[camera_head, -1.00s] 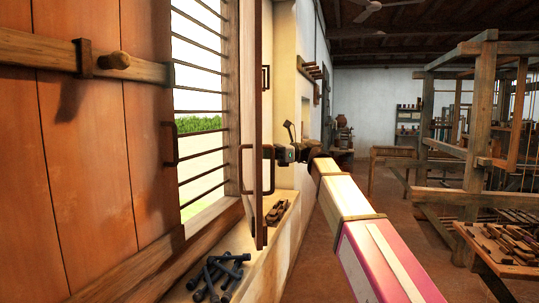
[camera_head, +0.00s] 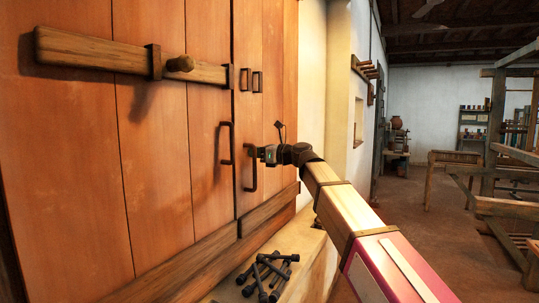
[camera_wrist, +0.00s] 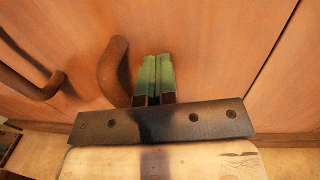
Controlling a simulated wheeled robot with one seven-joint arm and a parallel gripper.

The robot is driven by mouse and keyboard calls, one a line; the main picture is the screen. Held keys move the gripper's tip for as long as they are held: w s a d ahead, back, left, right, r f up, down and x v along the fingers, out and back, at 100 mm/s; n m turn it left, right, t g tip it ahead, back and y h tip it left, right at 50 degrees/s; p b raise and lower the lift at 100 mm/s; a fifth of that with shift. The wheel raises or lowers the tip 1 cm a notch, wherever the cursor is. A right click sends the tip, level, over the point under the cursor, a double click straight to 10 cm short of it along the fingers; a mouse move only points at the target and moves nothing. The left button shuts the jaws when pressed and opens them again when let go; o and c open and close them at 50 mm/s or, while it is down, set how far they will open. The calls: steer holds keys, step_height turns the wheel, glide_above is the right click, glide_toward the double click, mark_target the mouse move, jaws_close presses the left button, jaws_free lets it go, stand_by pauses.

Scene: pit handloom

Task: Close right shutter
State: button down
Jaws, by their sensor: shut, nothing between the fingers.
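The right shutter (camera_head: 275,110) is an orange-brown plank panel. It stands about flush beside the left shutter (camera_head: 65,170), with a thin dark seam between them; whether it is fully seated I cannot tell. Its dark curved handle (camera_head: 251,165) also shows in the wrist view (camera_wrist: 113,70). My gripper (camera_head: 262,153) is at the right side of this handle. In the wrist view its green fingers (camera_wrist: 154,78) are together and empty, close to the shutter face, not around the handle. Fingertip contact with the panel is unclear.
The left shutter has its own handle (camera_head: 225,143) and a wooden bar (camera_head: 100,55) with a peg. Dark rods (camera_head: 268,272) lie on the sill below. Wooden frames (camera_head: 500,150) stand at the right, with open floor (camera_head: 420,235) before them.

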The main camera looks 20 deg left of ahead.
steer(key=shift+w+a+r, duration=0.15)
steer(key=shift+a, duration=0.8)
steer(key=shift+w+a+r, duration=0.15)
steer(key=s+d, duration=0.1)
steer(key=d, duration=1.4)
steer(key=shift+s+d+f, duration=0.25)
steer(key=shift+f, duration=0.1)
